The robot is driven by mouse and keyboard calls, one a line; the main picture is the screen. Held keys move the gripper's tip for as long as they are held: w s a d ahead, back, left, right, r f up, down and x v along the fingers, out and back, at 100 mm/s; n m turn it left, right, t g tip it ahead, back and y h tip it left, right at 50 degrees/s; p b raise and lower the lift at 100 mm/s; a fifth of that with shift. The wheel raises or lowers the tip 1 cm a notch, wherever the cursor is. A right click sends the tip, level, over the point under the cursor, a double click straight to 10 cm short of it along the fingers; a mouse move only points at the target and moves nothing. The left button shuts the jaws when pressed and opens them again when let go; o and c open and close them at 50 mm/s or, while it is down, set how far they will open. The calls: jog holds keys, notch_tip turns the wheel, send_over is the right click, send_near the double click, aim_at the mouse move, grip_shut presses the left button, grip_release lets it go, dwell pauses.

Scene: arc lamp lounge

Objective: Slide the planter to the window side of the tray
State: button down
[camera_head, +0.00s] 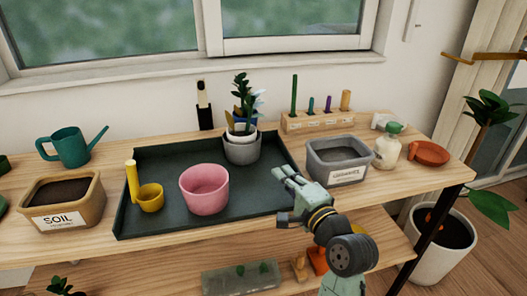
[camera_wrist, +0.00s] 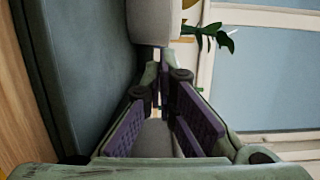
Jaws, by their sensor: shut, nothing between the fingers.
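The dark green tray (camera_head: 150,225) lies on the wooden bench. At its back right, by the window side, a potted plant with dark leaves stands upright in a white-rimmed grey planter (camera_head: 242,150). A pink pot (camera_head: 204,190) stands near the tray's front middle. My gripper (camera_head: 284,174) is over the tray's right edge, in front and to the right of the grey planter, shut and empty. In the wrist view, my closed fingertips (camera_wrist: 167,68) point at a pale pot (camera_wrist: 154,22) with green leaves beside it; I cannot tell whether they touch. The tray (camera_wrist: 85,70) fills the left.
A yellow cup (camera_head: 150,198) and an upright yellow cylinder stand at the tray's left. A soil bin (camera_head: 62,202) and teal watering can (camera_head: 72,147) are further left. A grey labelled bin (camera_head: 340,160) stands close right of my gripper. A wooden tool block (camera_head: 318,122) stands behind.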

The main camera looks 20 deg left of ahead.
aim_at(256, 144)
jog(key=p+x, duration=0.2)
jog(key=x, duration=0.9)
jog(key=shift+w+a+f, duration=0.1)
jog(key=shift+w+a, duration=0.05)
jog(key=shift+a, duration=0.05)
